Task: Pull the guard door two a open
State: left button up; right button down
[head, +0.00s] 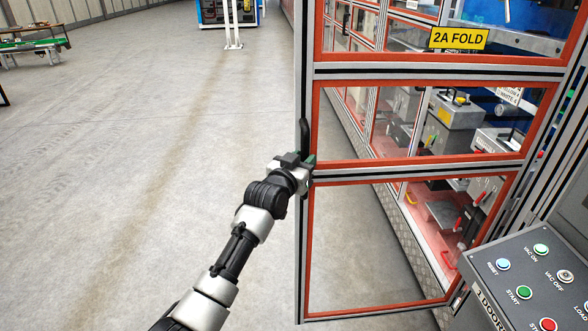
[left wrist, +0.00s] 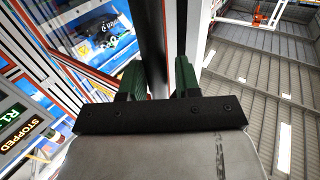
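The guard door two a (head: 415,172) has clear panels in orange-red frames and a yellow "2A FOLD" label (head: 459,38). It stands swung out at an angle from the machine, with machine parts showing through its panels. Its black upright handle (head: 304,134) is on the left edge post. My left gripper (head: 304,162) is at the lower part of this handle. In the left wrist view, its green fingers (left wrist: 160,82) are close together around the dark handle bar (left wrist: 153,45). The grip hides part of the handle. My right gripper is in neither view.
A control panel (head: 530,275) with buttons stands at the lower right, close to the door. The grey floor (head: 130,150) left of the door is clear. A white post (head: 232,25) and a green-topped bench (head: 30,42) stand farther back.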

pick_arm(q)
jog(key=b+v, duration=0.2)
jog(key=v, duration=0.8)
jog(key=shift+s+a, duration=0.15)
jog(key=shift+s, duration=0.1)
jog(key=s+a+f+n+g+y, duration=0.1)
jog(key=a+f+n+g+y, duration=0.2)
jog(key=f, duration=1.9)
jog(key=s+a+f+g+y, duration=0.1)
jog(key=s+a+f+g, duration=0.15)
jog(key=s+f, duration=0.6)
jog(key=s+a+f+g+y, duration=0.2)
jog(key=s+a+f, duration=0.15)
jog(key=f, duration=0.95)
jog(key=s+a+f+g+y, duration=0.1)
jog(key=s+a+f+g, duration=0.15)
jog(key=s+f, duration=0.65)
jog(key=s+a+f+g, duration=0.1)
jog(key=s+a+f, duration=0.2)
jog(key=s+f, duration=0.6)
jog(key=s+a+f+g, duration=0.2)
jog(key=s, duration=1)
jog(key=s+a+f+g+y, duration=0.1)
jog(key=s+a+f+g, duration=0.1)
jog(key=s, duration=1)
jog(key=shift+a, duration=0.3)
jog(key=shift+d, duration=0.1)
